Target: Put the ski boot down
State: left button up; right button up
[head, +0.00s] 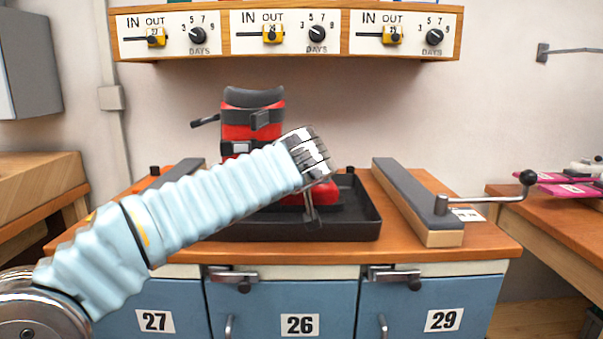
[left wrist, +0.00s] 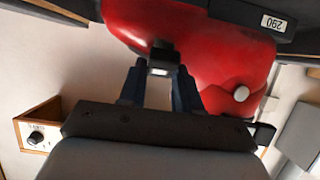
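The ski boot (head: 251,118) is red with a dark grey cuff and black buckles. In the head view it stands upright at the black tray (head: 345,228), and my left arm covers its middle and most of its sole. Its red toe shows past the arm, but I cannot tell whether the sole touches the tray. My left gripper (head: 311,213) is in front of the boot. In the left wrist view the boot's red shell (left wrist: 215,45) fills the top, and the left gripper's fingers (left wrist: 160,68) close around a black buckle on it. My right gripper is not in view.
The tray lies on a wooden bench top (head: 480,240). A padded bar (head: 417,200) stands right of it, near a crank handle (head: 485,200). A shelf with dials (head: 290,35) hangs above. Pink items (head: 570,187) lie on the right-hand bench.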

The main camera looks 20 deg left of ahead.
pick_arm(q)
jog(key=o, duration=0.3)
jog(key=shift+o, duration=0.2)
jog(key=b+v, duration=0.1)
jog(key=v, duration=1.1)
jog(key=shift+b, duration=0.35)
jog(key=shift+d+f, duration=0.1)
